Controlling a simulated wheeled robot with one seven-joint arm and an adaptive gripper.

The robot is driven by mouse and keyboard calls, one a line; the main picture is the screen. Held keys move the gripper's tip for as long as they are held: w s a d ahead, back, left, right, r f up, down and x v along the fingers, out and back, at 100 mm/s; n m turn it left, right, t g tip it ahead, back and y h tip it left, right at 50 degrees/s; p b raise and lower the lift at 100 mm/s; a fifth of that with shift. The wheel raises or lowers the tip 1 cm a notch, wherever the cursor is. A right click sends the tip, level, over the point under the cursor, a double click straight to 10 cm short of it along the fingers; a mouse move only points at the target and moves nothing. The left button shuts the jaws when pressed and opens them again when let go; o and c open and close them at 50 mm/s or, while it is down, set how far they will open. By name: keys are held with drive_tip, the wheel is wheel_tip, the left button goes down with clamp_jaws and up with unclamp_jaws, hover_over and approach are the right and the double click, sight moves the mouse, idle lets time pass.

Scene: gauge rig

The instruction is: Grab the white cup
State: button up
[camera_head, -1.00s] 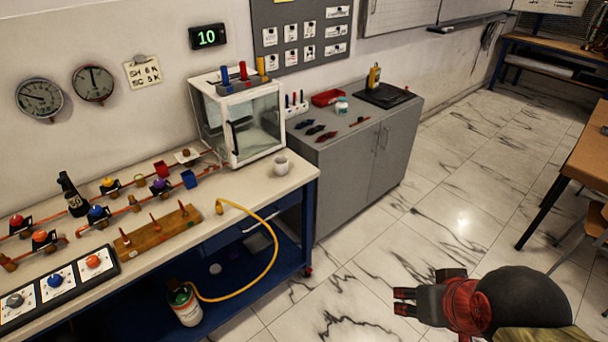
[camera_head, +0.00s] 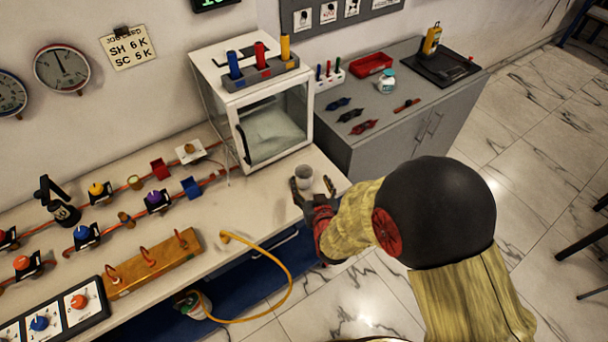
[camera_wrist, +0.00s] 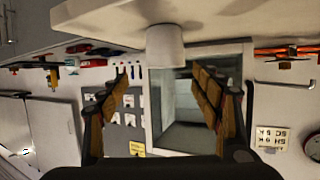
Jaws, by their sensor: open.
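The white cup (camera_head: 303,175) stands upright on the bench top, near its right end and in front of the glass-fronted box. My gripper (camera_head: 313,187) is open at the front edge of the bench, with its fingers reaching toward the cup from the near side. In the wrist view the cup (camera_wrist: 165,45) shows upside down, ahead of and between the spread fingers (camera_wrist: 165,95). The fingers do not appear closed on it. In the head view a finger overlaps the cup's edge, so I cannot tell whether they touch.
The glass-fronted box (camera_head: 270,130) stands just behind the cup. A grey cabinet (camera_head: 400,140) stands to the right. The bench top (camera_head: 245,205) left of the cup is clear.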

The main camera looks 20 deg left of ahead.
sight(302, 168)
drive_tip(key=shift+s+a+f, duration=0.2)
drive_tip(key=shift+a+f, duration=0.05)
drive_tip(key=shift+w+a+f, duration=0.2)
drive_tip(key=shift+w, duration=0.05)
drive_tip(key=b+x, duration=0.1)
drive_tip(key=x, duration=0.6)
drive_tip(key=shift+a+r+b, duration=0.1)
drive_tip(key=shift+b, duration=0.3)
drive_tip(key=shift+c, duration=1.1)
drive_tip(key=c, duration=1.1)
